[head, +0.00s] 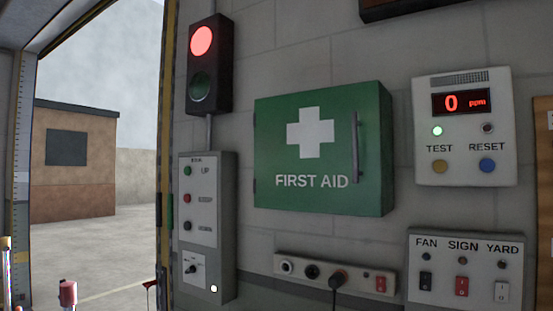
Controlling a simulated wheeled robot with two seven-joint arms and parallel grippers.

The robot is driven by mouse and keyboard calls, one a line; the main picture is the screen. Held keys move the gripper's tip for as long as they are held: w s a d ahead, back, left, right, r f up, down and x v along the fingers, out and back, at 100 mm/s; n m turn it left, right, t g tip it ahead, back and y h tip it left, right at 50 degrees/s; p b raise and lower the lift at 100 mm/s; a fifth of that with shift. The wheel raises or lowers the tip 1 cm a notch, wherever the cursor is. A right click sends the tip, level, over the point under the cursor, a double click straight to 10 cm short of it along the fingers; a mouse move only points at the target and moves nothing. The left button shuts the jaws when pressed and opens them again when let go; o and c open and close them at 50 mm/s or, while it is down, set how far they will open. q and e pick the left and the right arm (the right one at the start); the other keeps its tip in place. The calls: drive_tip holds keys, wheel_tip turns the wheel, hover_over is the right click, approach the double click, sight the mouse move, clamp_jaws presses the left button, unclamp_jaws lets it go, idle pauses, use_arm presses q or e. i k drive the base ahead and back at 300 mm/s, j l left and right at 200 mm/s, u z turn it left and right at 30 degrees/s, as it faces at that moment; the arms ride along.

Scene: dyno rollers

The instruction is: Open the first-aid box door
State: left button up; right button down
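The green first-aid box (275,125) hangs on the grey block wall in the middle of the head view. Its door bears a white cross and the words FIRST AID, and looks closed. A vertical dark bar handle (355,147) stands on the right side of the door. Hinge-like marks show at the box's left edge. Neither of my grippers is in view.
Left of the box are a signal light (207,68) lit red and a grey control panel (207,228). Right are a ppm meter (462,128) and a FAN/SIGN/YARD switch box (462,270). Below is a socket strip (335,275) with a plugged black cable. An open doorway is at left.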

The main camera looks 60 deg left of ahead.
sight(318, 150)
drive_tip(key=u, duration=1.65)
drive_tip(key=l+u, duration=0.4)
drive_tip(key=l, duration=1.4)
